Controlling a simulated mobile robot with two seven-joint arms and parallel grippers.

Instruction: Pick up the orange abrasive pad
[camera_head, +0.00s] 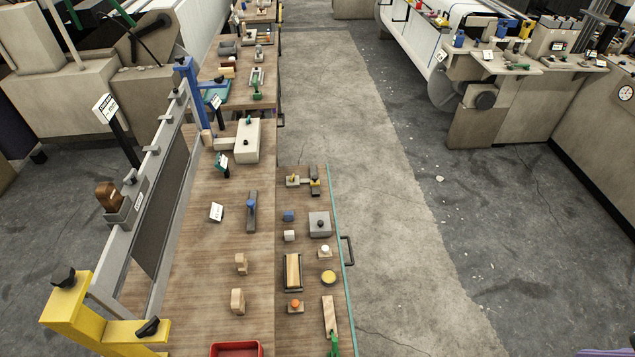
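A small block with an orange top (296,304) sits near the front of the wooden bench, right of its middle. It is the only clearly orange small item there, but it is too small to tell whether it is the abrasive pad. It stands upright on the bench top, below a black-framed tray with a tan roller-like piece (292,271) and left of a flat wooden strip (329,314). Neither gripper shows in the view.
The long bench (200,328) also holds a red tray (237,349), a yellow round tin (328,277), a grey box (319,224), a green-handled tool (334,344) and wooden blocks (238,301). A yellow-ended metal frame (75,310) borders the left. The concrete aisle (370,200) on the right is clear.

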